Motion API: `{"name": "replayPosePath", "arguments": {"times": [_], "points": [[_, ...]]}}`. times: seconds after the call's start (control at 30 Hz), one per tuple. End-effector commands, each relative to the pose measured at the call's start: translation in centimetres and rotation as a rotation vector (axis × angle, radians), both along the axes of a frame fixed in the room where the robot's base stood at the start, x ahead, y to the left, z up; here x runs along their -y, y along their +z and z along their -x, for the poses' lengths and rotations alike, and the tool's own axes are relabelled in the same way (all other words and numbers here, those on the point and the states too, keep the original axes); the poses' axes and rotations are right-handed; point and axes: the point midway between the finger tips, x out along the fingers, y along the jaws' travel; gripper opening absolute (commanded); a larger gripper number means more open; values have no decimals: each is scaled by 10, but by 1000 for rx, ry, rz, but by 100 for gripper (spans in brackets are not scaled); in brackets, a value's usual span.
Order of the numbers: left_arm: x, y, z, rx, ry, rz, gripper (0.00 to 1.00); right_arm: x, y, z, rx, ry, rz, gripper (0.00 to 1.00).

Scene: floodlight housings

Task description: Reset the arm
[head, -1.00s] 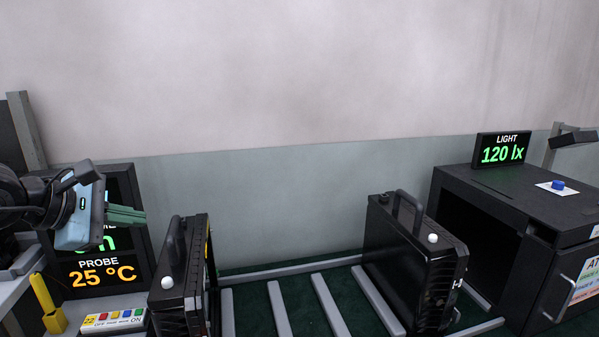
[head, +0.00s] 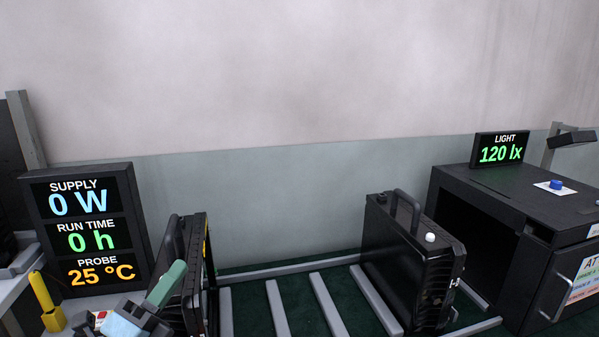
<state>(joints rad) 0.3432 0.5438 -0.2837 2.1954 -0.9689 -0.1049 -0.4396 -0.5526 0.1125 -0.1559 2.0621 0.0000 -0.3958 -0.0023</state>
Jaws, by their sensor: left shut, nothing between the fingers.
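My left gripper (head: 167,284) is at the bottom left of the head view, with its green fingers together and nothing between them. It points up and to the right, in front of the left black floodlight housing (head: 199,250), and hides part of that housing. I cannot tell whether they touch. The right black floodlight housing (head: 413,265) stands upright on the rack at centre right, with a handle and a white knob on top. My right gripper is not in view.
A display (head: 93,229) reads 0 W, 0 h and 25 °C. A yellow holder (head: 47,303) stands at the lower left. Grey rails (head: 329,304) lie on the green floor between the housings. A black box (head: 511,212) with a blue button stands at right, with a 120 lx display (head: 501,149).

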Motion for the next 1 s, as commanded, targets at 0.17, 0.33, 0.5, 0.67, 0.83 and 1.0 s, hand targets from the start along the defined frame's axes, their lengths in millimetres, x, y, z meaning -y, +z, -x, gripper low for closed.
{"name": "replayPosePath", "arguments": {"times": [0.17,0.33,0.5,0.67,0.83,1.0], "points": [[-44,-82,14,-377,164,445,0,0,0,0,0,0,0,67],[-73,-179,56,-745,370,810,0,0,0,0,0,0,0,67],[-80,-261,122,-1067,585,1078,0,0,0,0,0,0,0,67],[-74,-314,193,-1324,784,1257,0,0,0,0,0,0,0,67],[-63,-342,254,-1517,947,1367,0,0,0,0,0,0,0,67],[-53,-355,301,-1659,1076,1434,0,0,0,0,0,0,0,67]]}}
